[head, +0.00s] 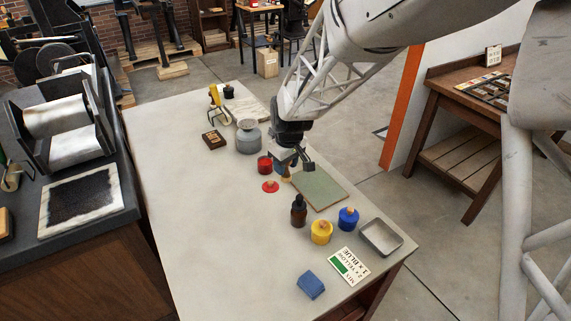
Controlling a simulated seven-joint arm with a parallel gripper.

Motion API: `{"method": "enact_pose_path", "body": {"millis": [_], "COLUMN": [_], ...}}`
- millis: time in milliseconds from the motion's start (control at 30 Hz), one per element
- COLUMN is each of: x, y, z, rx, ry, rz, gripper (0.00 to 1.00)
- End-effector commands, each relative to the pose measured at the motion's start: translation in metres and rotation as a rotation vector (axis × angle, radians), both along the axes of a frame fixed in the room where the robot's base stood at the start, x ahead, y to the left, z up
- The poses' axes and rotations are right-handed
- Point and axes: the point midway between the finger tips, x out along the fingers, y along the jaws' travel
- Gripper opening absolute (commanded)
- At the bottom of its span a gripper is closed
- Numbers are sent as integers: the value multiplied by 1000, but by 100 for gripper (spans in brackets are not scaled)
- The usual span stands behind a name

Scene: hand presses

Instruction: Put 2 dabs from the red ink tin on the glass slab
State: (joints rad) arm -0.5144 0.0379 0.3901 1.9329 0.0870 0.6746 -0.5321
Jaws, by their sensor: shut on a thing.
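The open red ink tin (264,166) stands mid-table, left of my gripper. Its red lid (270,186) with a tan knob lies just in front of it. The greenish glass slab (322,190) lies flat to the right of the tin, and I make out no ink on its visible part. My gripper (299,168) is above the table between the tin and the slab's far left corner. It is shut on a small tool with a brown part (287,173); the tool's shape and tip are too small and partly hidden to tell.
A dark brown bottle (298,212), yellow tin (321,232), blue tin (348,218), metal tray (381,238), printed card (349,266) and blue cloth (311,285) are in front. A grey pot (249,137) stands behind. The table's left side (190,220) is clear.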

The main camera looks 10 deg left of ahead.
Motion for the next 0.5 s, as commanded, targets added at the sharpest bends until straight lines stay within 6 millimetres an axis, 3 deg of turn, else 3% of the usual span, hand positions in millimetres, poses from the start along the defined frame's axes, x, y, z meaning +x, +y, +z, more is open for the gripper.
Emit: {"method": "enact_pose_path", "body": {"millis": [267, 500], "x": [8, 44], "y": [6, 34], "z": [1, 4], "rx": [0, 1], "ry": [-1, -2], "rz": [0, 1], "gripper": [16, 16]}}
